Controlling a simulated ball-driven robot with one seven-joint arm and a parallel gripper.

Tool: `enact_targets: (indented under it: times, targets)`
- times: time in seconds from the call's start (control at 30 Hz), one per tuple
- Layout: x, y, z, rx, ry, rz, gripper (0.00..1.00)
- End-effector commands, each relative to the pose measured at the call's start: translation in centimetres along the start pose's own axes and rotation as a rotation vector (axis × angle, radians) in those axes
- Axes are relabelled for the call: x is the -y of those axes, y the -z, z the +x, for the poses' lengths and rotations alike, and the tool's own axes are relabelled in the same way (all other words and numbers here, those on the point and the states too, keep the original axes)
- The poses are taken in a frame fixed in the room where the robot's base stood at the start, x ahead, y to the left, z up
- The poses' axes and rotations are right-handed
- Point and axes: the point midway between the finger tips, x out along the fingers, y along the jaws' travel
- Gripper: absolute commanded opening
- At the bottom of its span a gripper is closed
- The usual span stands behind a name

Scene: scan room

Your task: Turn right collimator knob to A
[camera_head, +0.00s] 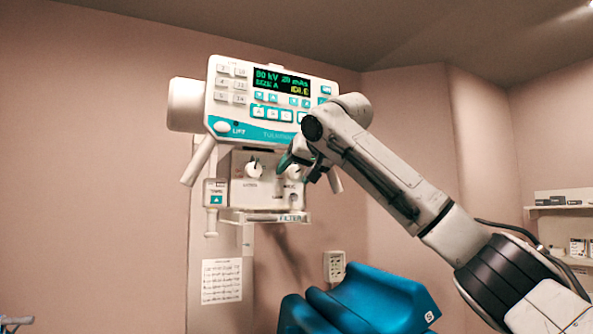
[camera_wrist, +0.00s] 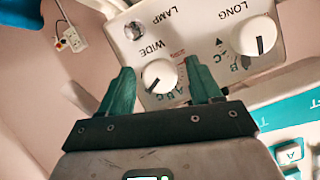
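The right collimator knob is white and round; in the head view (camera_head: 294,171) my gripper partly covers it. In the wrist view it is the knob (camera_wrist: 160,76) by the word WIDE, with a dark pointer line slanting down-left and teal letters below it. I cannot tell for sure which letter it points at. My gripper (camera_wrist: 162,75) is open, with one teal finger on each side of this knob and gaps visible; it also shows in the head view (camera_head: 292,160). The collimator box (camera_head: 240,190) carries both knobs.
The other knob (camera_wrist: 253,37), marked LONG, is close by; it also shows in the head view (camera_head: 253,169). A control panel (camera_head: 270,100) with a screen and buttons sits above the box. A FILTER tray (camera_head: 264,217) is below. A blue chair (camera_head: 360,303) stands lower down.

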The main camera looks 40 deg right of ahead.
Motion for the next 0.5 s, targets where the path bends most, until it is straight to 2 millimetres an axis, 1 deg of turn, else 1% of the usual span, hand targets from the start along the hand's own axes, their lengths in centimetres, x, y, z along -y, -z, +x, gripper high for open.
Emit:
enact_targets:
  times: [0.03,0.07,0.5]
  targets:
    - [0.00,0.00,-0.01,0.000,0.000,0.000,0.59]
    - [0.00,0.00,-0.01,0.000,0.000,0.000,0.56]
    - [-0.01,0.01,-0.04,0.000,0.000,0.000,0.14]
